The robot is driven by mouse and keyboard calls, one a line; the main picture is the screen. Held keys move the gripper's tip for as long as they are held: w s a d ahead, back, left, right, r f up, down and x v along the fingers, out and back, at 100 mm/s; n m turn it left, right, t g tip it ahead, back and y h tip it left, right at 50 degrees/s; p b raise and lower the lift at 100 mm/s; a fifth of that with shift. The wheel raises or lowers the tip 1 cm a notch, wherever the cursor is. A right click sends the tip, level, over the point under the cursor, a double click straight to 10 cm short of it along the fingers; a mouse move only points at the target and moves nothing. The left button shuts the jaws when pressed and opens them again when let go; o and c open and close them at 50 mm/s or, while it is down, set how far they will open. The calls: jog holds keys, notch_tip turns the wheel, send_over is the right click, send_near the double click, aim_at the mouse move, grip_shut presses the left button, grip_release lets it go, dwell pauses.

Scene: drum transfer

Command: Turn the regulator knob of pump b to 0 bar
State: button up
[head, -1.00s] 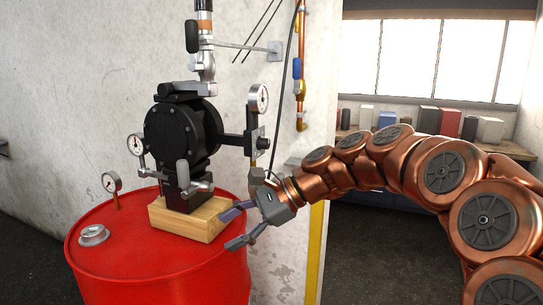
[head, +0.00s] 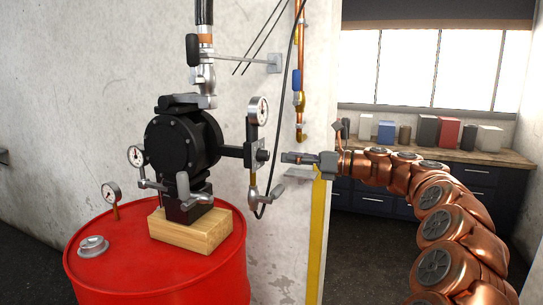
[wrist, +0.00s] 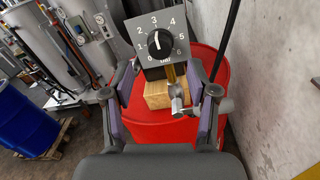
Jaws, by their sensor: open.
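The regulator knob (wrist: 162,42) is black on a dark square plate marked 0 to 6 bar in the wrist view. Its white pointer stands nearly upright, leaning slightly left, roughly toward 3. In the head view the knob (head: 262,156) is seen side-on, facing right, below a round gauge (head: 258,111). The black pump (head: 182,142) stands left of it; no letter is readable. My gripper (head: 289,158) is level with the knob, just right of it, with a small gap. In the wrist view my gripper (wrist: 164,92) is open and empty, fingers either side, knob ahead and higher.
A red drum (head: 160,268) carries the pump on a wooden block (head: 190,231). A valve handle (wrist: 180,99) hangs below the knob plate. A black hose (head: 283,120) and the wall (head: 285,235) are close by. A blue drum (wrist: 28,118) stands at the left.

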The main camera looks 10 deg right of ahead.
aim_at(268, 155)
jog(key=p+x, duration=0.1)
jog(key=x, duration=0.5)
jog(key=shift+w+a, duration=0.1)
jog(key=shift+c, duration=0.3)
grip_shut()
